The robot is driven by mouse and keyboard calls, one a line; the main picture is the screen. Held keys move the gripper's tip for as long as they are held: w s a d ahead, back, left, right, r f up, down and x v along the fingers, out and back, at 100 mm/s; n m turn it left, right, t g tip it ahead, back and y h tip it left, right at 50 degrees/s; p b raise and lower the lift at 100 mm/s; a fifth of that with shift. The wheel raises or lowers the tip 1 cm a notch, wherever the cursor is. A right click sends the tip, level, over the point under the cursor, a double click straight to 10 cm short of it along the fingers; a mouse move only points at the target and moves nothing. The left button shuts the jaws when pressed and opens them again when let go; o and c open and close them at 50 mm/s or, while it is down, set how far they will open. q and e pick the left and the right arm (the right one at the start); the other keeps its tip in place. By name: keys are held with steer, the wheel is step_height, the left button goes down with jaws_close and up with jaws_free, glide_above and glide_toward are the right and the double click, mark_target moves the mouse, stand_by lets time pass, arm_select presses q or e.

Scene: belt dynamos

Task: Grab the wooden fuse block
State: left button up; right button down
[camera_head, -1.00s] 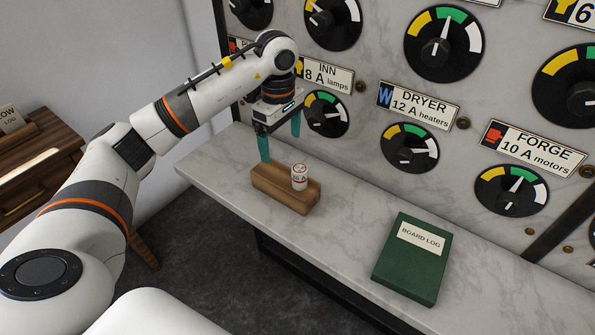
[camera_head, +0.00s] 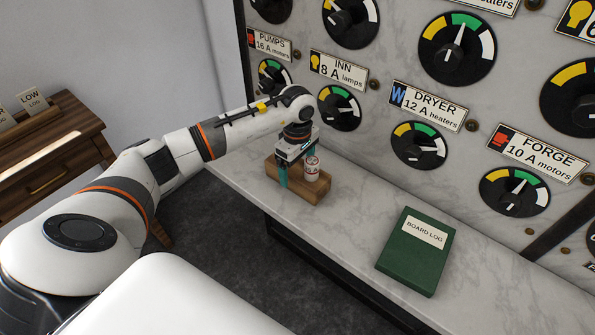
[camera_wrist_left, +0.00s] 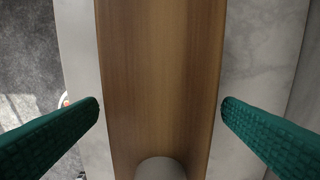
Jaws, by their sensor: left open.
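The wooden fuse block (camera_head: 312,191) lies on the marble shelf, with a white fuse with red print (camera_head: 312,170) standing in it. My left gripper (camera_head: 296,180) is open and low over the block; one teal finger shows at the block's near-left side, and the other is mostly hidden. In the left wrist view the block (camera_wrist_left: 160,75) runs between the two open teal fingers (camera_wrist_left: 160,112), with a gap on each side. The rounded top of the fuse (camera_wrist_left: 161,168) shows at the bottom edge there. My right gripper is not in view.
A green board log book (camera_head: 415,262) lies on the marble shelf (camera_head: 362,222) to the right. The upright marble panel with dials (camera_head: 420,145) and labels rises behind the shelf. A wooden cabinet (camera_head: 50,165) stands at the left.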

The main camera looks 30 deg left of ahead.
arm_select(q)
steer(key=c, duration=1.5)
